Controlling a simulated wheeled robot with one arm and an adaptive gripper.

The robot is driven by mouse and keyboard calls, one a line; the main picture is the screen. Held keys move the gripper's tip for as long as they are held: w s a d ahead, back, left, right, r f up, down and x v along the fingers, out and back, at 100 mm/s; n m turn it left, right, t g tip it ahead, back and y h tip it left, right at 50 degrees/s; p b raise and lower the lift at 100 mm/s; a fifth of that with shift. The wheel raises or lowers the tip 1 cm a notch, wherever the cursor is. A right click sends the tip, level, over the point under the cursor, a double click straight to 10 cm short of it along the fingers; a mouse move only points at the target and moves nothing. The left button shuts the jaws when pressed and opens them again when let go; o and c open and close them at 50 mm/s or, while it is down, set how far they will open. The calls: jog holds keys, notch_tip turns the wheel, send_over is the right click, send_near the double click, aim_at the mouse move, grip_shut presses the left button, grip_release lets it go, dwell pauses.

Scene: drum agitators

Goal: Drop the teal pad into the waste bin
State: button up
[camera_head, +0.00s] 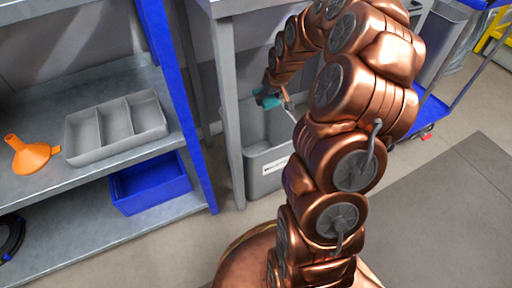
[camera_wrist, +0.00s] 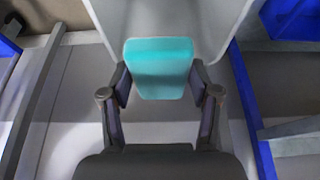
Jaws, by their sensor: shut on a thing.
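The teal pad (camera_wrist: 160,68) is held between the two fingers of my gripper (camera_wrist: 160,88) in the wrist view. In the head view the teal pad (camera_head: 267,98) shows small at the end of my arm, at the top of the grey waste bin (camera_head: 266,178). My gripper (camera_head: 272,96) is partly hidden there by my arm. In the wrist view the pale grey bin wall (camera_wrist: 112,18) shows beyond the pad. Whether the pad is fully inside the rim I cannot tell. My arm hides the bin's right side in the head view.
A grey table leg (camera_head: 232,150) stands just left of the bin. Further left is a shelf with a grey divided tray (camera_head: 118,122), an orange funnel (camera_head: 30,154) and a blue bin (camera_head: 150,184). A blue trolley (camera_head: 432,112) stands at the right. A dark mat (camera_head: 450,215) lies on the floor.

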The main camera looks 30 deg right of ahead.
jog(key=shift+a+f+b, duration=0.1)
jog(key=shift+f+b, duration=1.4)
jog(key=shift+f, duration=1.4)
jog(key=o, duration=1.1)
jog(key=shift+s+r, duration=0.1)
jog(key=shift+r, duration=0.05)
jog(key=v, duration=1.1)
jog(key=shift+r, duration=0.4)
